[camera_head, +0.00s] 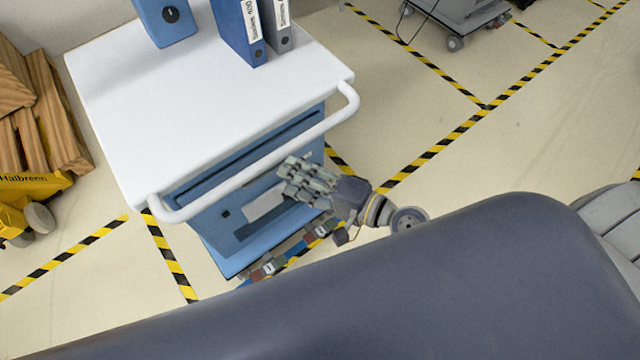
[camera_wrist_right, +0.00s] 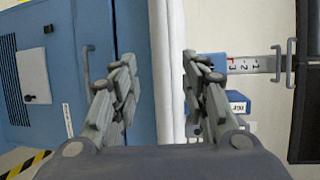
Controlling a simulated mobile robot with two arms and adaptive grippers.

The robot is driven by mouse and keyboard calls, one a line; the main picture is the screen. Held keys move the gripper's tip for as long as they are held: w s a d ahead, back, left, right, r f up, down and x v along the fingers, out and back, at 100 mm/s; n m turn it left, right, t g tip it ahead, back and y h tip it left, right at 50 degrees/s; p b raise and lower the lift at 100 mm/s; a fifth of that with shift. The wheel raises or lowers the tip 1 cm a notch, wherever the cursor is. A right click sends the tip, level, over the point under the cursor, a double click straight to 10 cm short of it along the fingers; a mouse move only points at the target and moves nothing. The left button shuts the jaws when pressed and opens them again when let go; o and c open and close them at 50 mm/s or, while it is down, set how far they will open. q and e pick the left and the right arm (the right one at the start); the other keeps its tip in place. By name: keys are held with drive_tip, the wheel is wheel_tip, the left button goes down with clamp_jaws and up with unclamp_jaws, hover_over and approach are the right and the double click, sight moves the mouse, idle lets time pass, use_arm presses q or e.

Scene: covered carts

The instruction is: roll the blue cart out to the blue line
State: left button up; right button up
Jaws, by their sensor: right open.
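The blue cart (camera_head: 240,225) has a white top (camera_head: 210,85) and a white bar handle (camera_head: 270,172) along its near side. My right gripper (camera_head: 290,180) is open, just below and in front of the handle in the head view. In the right wrist view the open fingers (camera_wrist_right: 157,85) have a white upright strip (camera_wrist_right: 168,70), likely the handle or top edge, showing between them; contact cannot be told. The cart's blue side (camera_wrist_right: 90,40) shows on the left there. My left gripper is not in view. I cannot clearly make out the blue line.
A yellow cart (camera_head: 35,185) with wood (camera_head: 35,110) is at left. A grey cart (camera_head: 460,15) stands at the back. Black-yellow tape (camera_head: 440,135) marks bays; the right floor is mostly clear.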

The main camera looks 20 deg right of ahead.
drive_tip(key=shift+f+v, duration=0.15)
drive_tip(key=shift+v, duration=1.1)
drive_tip(key=shift+f+v, duration=0.1)
drive_tip(key=shift+v, duration=1.1)
